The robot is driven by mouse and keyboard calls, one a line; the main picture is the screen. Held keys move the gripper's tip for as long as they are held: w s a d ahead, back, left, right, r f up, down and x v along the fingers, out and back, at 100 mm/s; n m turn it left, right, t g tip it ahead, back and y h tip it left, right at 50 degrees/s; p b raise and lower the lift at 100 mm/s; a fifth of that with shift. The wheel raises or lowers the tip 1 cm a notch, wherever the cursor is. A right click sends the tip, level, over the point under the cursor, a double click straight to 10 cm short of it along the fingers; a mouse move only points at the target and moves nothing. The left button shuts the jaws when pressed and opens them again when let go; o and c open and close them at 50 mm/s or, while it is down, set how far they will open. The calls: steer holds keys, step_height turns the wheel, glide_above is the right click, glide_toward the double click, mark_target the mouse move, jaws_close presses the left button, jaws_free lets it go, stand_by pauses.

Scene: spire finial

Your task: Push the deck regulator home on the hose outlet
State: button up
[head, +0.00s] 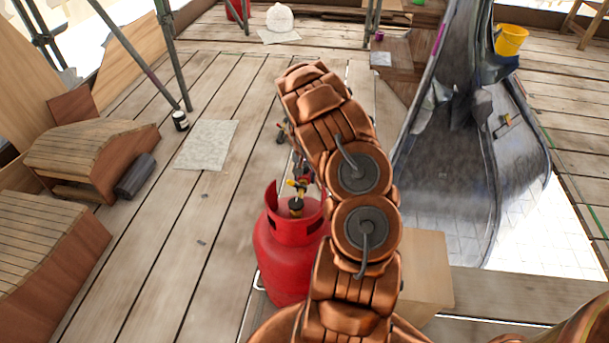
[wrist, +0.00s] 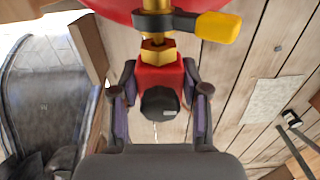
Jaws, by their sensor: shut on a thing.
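The deck regulator (wrist: 160,75) is a red block with a dark round knob, seen in the wrist view between the fingers of my gripper (wrist: 159,78). The gripper is shut on it. Directly beyond is the hose outlet, a brass fitting (wrist: 157,50) with a hex nut, in line with the regulator. The nut meets or nearly meets the red body; I cannot tell how deep it sits. A yellow-handled valve lever (wrist: 218,27) points right. In the head view the red gas cylinder (head: 285,255) stands left of my arm, which mostly hides the gripper and regulator.
A wooden box (head: 425,275) stands right of the cylinder. A grey metal sheet chute (head: 445,190) fills the right. Wooden crates (head: 90,150), a dark roll (head: 135,176) and scaffold poles stand left. A pale sheet (head: 206,145) lies on open planks.

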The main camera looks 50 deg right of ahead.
steer(key=shift+s+a+p, duration=0.3)
steer(key=shift+a, duration=0.2)
steer(key=o, duration=1.2)
steer(key=shift+c, duration=0.2)
steer(key=shift+r, duration=0.1)
step_height(320, 180, up, 12)
steer(key=shift+f, duration=0.15)
